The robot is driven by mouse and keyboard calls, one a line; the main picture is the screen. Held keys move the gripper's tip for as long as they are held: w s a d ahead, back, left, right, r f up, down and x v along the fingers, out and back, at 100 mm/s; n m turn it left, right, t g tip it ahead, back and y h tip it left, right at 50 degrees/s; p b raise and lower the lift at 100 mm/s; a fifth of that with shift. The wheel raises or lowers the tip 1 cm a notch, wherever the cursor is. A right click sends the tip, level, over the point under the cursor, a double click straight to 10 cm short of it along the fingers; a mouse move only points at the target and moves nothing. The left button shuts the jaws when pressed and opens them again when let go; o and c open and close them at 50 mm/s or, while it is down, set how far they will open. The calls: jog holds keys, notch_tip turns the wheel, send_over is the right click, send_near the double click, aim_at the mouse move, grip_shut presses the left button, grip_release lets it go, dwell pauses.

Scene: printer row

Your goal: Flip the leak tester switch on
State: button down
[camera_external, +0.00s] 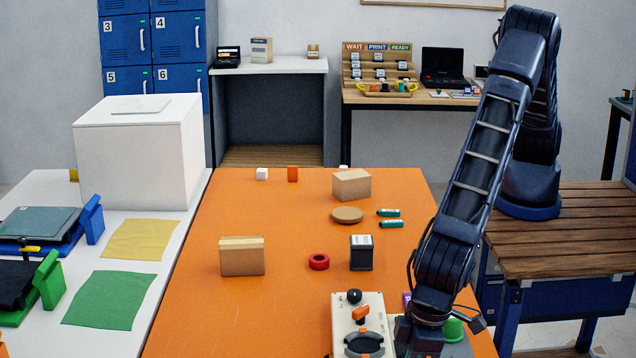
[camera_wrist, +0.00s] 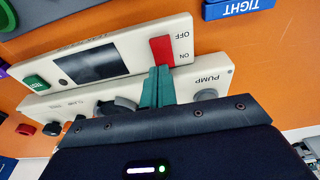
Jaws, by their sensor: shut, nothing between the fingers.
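The leak tester (camera_wrist: 120,48) is a cream panel in the wrist view with a dark screen, a green button (camera_wrist: 35,82) and a red switch (camera_wrist: 161,50). The switch sits beside printed OFF and ON labels, which appear upside down. My gripper (camera_wrist: 158,72) is shut and empty, its teal fingertips at the switch's ON-side end. I cannot tell whether they touch it, or which way the switch is tilted. In the external view my gripper (camera_external: 420,342) is low over the table's front right, and my arm hides most of the tester.
A cream pump unit (camera_external: 343,318) with black and orange knobs stands left of my gripper; its PUMP label (camera_wrist: 210,79) shows in the wrist view. A blue TIGHT plate (camera_wrist: 240,8) lies nearby. A dark labelled box (camera_external: 361,255) and red ring (camera_external: 319,262) stand farther back on the orange table (camera_external: 215,315).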

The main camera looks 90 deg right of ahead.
jog(key=shift+f, duration=0.1)
jog(key=shift+w+f+g, duration=0.15)
jog(key=shift+f+g, duration=0.05)
jog(key=shift+g, duration=0.2)
jog(key=shift+s, duration=0.2)
jog(key=shift+s+r, duration=0.25)
jog(key=shift+s, duration=0.4)
jog(key=shift+r, duration=0.15)
notch_tip(320, 180, up, 14)
jog(key=s, duration=0.2)
jog(key=shift+s+f, duration=0.2)
jog(key=shift+f, duration=0.05)
dwell(0.4)
